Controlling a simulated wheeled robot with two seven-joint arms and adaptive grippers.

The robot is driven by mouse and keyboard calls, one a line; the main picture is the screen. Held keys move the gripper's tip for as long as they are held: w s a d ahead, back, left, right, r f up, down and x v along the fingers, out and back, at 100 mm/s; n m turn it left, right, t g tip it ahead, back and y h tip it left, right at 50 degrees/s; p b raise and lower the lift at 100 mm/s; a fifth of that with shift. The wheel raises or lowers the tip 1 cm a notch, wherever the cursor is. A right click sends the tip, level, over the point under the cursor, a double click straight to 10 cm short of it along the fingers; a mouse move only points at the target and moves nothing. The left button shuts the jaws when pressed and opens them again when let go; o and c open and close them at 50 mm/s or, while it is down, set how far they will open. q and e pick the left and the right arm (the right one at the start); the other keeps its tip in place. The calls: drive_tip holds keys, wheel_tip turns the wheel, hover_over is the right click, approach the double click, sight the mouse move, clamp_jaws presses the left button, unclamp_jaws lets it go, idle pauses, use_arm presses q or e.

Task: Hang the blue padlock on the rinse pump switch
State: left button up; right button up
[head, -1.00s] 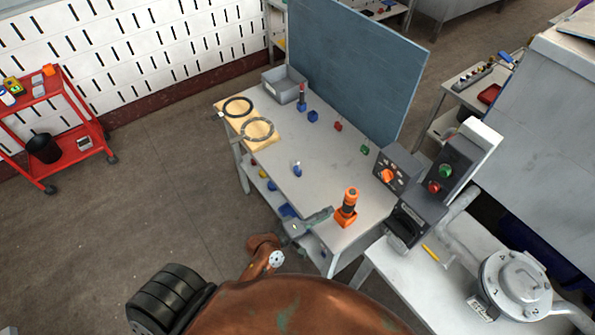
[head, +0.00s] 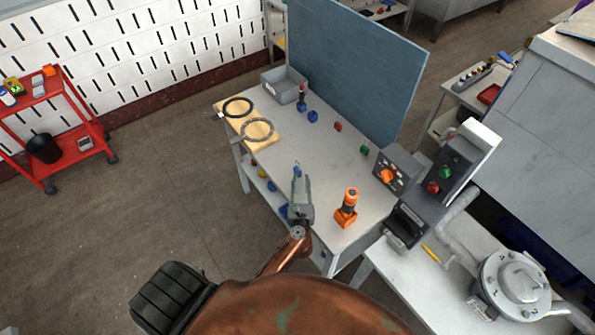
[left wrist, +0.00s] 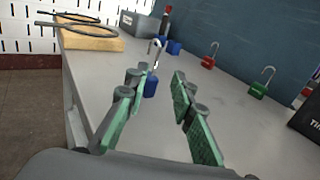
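The blue padlock (left wrist: 151,86) stands on the grey bench with its silver shackle up. In the left wrist view it is ahead of my left gripper (left wrist: 160,75), close to the left finger. I cannot tell whether they touch. My left gripper is open, its green-padded fingers apart with nothing held. In the head view the gripper (head: 301,178) is low over the bench and partly hides the blue padlock (head: 297,171). A control box with an orange rotary switch (head: 388,176) stands at the bench's right end; its labels are unreadable. My right gripper is not in view.
A red padlock (left wrist: 209,60) and a green padlock (left wrist: 262,85) stand farther back. An orange-handled tool in an orange holder (head: 346,211) stands right of my gripper. Rings on wooden blocks (head: 262,143) and a grey bin (head: 283,84) are at the far left. A blue panel (head: 352,70) backs the bench.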

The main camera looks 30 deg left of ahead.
sight(297, 167)
use_arm(q)
drive_tip(key=x, duration=0.3)
drive_tip(key=p+x, duration=0.1)
drive_tip(key=shift+a+r, duration=0.35)
drive_tip(key=shift+a, duration=0.1)
drive_tip(key=shift+w+a, duration=0.2)
drive_tip(key=shift+w, duration=0.15)
drive_tip(key=shift+s, duration=0.1)
drive_tip(key=shift+c, duration=0.2)
clamp_jaws()
